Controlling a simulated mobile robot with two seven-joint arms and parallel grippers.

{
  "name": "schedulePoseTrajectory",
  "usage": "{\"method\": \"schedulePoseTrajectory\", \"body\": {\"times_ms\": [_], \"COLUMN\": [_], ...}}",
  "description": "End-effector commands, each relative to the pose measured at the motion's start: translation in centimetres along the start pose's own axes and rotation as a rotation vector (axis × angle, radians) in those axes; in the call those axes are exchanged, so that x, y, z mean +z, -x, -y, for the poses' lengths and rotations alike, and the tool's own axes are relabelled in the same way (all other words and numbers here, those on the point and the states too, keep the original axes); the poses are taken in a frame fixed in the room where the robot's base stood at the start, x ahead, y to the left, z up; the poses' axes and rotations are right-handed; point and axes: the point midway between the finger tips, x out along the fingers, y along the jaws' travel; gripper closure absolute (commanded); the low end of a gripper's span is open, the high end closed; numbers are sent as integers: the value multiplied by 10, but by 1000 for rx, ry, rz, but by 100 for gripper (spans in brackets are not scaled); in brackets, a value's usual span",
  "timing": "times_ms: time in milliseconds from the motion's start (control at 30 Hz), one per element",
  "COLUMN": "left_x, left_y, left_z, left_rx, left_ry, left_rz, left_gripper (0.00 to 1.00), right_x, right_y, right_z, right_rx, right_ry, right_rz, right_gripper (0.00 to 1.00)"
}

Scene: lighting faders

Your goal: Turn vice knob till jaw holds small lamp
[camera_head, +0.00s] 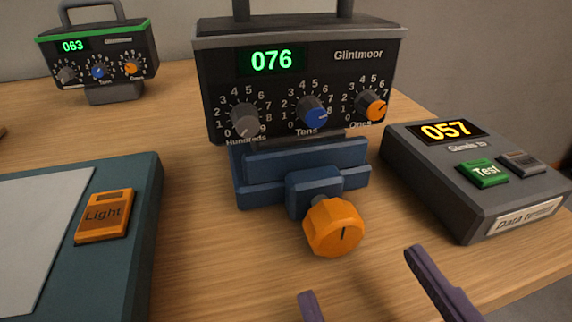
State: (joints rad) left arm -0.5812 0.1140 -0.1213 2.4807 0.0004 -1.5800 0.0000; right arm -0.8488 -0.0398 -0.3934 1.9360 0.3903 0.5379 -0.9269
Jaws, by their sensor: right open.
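A blue vice (262,190) stands on the wooden table at the middle. Its round orange knob (334,227) faces me, with a dark mark pointing roughly up. The jaws lie behind the knob, right below a black box; I cannot tell how wide their gap is. I cannot make out a small lamp between the jaws. My right gripper (359,272) shows two purple fingers at the bottom, spread apart and empty, in front of the knob. My left gripper is not in view.
The black Glintmoor box (222,99), reading 076, rises behind the vice. A grey box (455,195) with a green Test button stands right. A teal panel (146,220) with an orange Light button lies left. A smaller dial box (110,52) is far left. Bare table (195,225) lies between panel and vice.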

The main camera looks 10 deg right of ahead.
Motion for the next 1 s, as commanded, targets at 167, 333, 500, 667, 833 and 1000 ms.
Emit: {"method": "schedulePoseTrajectory", "body": {"times_ms": [167,333,500,667,833,1000], "left_x": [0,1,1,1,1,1], "left_y": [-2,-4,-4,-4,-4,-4], "left_z": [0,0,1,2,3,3], "left_rx": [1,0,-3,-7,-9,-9], "left_ry": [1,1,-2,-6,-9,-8], "left_rz": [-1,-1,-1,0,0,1], "left_gripper": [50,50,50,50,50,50], "right_x": [0,0,0,0,0,0], "right_y": [-36,-56,-62,-62,-62,-61], "right_z": [0,0,0,0,0,0], "right_rx": [2,0,-2,-2,-2,-2], "right_ry": [-3,-2,-1,-1,-1,-1], "right_rz": [-3,-1,0,1,1,1], "right_gripper": [17,17,17,17,33,52]}}
